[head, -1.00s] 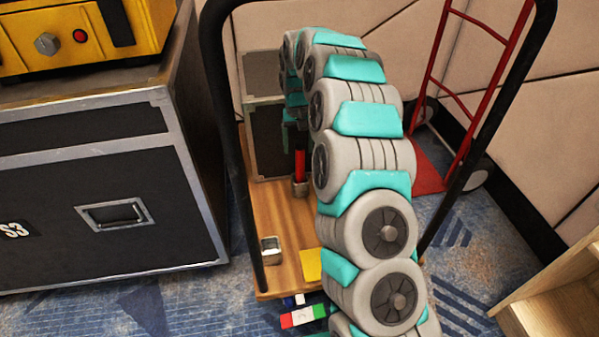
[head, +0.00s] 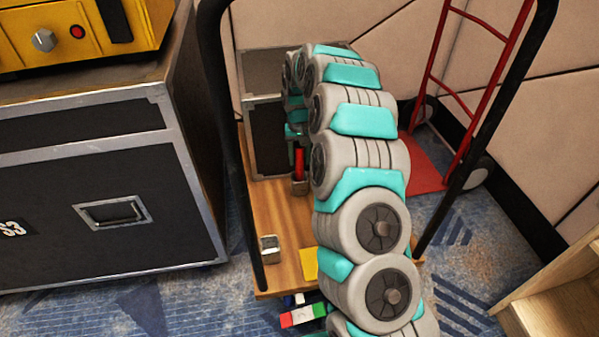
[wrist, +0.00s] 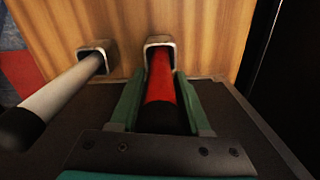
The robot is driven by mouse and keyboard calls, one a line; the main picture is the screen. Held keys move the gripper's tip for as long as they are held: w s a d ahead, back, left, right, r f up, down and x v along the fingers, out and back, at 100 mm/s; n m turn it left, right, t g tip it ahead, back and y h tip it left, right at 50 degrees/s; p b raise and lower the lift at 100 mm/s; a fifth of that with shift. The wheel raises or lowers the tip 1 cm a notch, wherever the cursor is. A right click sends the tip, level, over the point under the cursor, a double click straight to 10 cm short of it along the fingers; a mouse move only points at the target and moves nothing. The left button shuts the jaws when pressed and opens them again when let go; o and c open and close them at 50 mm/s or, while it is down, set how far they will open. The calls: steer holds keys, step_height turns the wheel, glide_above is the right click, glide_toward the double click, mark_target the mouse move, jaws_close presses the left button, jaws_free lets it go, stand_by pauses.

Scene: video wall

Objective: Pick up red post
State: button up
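The red post (head: 299,164) stands in a square metal socket (head: 299,187) on the wooden cart deck. In the wrist view the red post (wrist: 160,85) has a dark top end and stands upright in its socket (wrist: 159,44). My gripper (wrist: 160,82) has its two green fingers on either side of the post. Slim gaps seem to show between the fingers and the post, so it looks open around it. In the head view my gripper (head: 297,130) is partly hidden by my arm, just at the top of the post.
A pale post (wrist: 55,100) with a black end stands in another socket close beside, in the wrist view. An empty-looking metal socket (head: 269,249) and a yellow pad (head: 310,263) are on the deck. A black case (head: 267,140) stands behind the post. Black cart rails (head: 232,150) flank my arm.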

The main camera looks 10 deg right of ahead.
jaws_close()
stand_by(0.9)
